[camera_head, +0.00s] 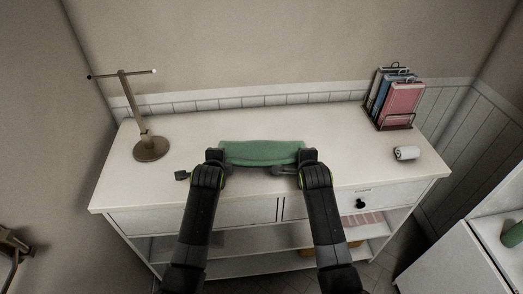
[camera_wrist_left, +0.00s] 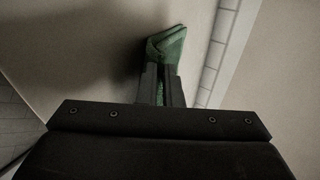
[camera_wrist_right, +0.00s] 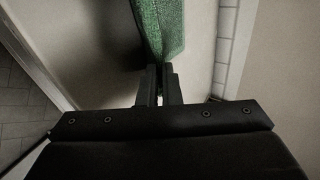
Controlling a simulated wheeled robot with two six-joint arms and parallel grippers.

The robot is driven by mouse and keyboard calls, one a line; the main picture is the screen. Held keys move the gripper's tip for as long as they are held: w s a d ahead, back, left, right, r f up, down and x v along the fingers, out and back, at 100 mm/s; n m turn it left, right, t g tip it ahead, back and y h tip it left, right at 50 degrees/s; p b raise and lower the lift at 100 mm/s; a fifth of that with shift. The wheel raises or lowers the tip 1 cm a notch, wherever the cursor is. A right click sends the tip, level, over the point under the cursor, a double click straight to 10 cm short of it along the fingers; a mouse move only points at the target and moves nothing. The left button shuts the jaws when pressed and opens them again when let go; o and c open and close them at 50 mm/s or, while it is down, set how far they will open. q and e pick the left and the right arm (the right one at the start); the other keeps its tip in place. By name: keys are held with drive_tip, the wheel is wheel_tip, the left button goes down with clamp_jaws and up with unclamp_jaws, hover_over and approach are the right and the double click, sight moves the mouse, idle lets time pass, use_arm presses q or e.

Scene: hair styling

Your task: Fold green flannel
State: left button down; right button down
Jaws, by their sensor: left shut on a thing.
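The green flannel (camera_head: 262,152) stretches between my two grippers over the front middle of the white table. My left gripper (camera_head: 217,156) is shut on its left end; green cloth (camera_wrist_left: 168,44) shows between and beyond the fingers in the left wrist view. My right gripper (camera_head: 306,156) is at its right end. In the right wrist view the flannel (camera_wrist_right: 160,25) narrows down to the right fingertips, pinched between them. Whether its lower edge touches the table is hard to tell.
The white table (camera_head: 340,150) has a brass stand (camera_head: 150,148) at the left. A rack of books (camera_head: 395,98) stands at the back right, with a white roll (camera_head: 406,153) in front. A small dark object (camera_head: 182,176) lies left of my left gripper. The table behind the flannel is clear.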

use_arm(q)
drive_tip(key=c, duration=1.3)
unclamp_jaws()
use_arm(e)
drive_tip(key=c, duration=1.3)
unclamp_jaws()
